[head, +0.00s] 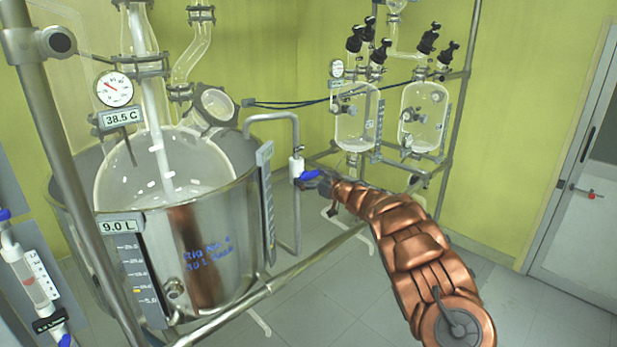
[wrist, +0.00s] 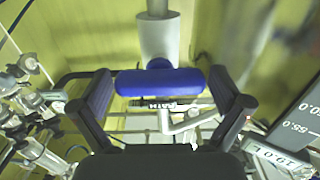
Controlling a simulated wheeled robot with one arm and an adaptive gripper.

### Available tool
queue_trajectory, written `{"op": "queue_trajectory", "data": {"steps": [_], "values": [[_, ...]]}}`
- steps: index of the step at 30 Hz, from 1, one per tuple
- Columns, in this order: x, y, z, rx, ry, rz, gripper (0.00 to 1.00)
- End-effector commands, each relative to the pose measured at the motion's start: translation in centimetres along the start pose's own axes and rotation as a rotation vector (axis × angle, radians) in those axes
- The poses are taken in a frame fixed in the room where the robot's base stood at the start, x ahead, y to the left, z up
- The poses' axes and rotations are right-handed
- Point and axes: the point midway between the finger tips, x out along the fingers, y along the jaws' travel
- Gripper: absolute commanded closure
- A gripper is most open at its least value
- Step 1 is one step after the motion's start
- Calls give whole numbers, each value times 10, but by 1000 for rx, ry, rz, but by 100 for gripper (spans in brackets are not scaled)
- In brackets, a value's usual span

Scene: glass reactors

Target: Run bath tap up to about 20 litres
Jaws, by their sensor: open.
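The bath tap has a white body (head: 296,168) on a bent steel pipe beside the steel bath (head: 220,245). The display (head: 119,226) on the bath reads 9.0 L, above a level scale (head: 133,270) with a yellow mark low down. A glass vessel (head: 160,175) sits in the bath.
A dial gauge (head: 114,89) and a 38.5 C display (head: 121,118) are at the glass vessel. A steel rail (head: 275,285) runs in front. Two smaller glass reactors (head: 357,115) stand on a frame behind my arm. Floor is open at the right, before the door (head: 584,190).

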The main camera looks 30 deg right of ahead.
Motion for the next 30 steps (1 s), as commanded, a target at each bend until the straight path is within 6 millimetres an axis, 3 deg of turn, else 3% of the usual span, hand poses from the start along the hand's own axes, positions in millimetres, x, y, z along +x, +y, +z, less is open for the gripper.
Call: {"op": "queue_trajectory", "data": {"steps": [8, 22, 30], "values": [[1, 0, 0, 0, 0, 0, 0], [1, 0, 0, 0, 0, 0, 48], [1, -1, 0, -24, 1, -1, 48]]}}
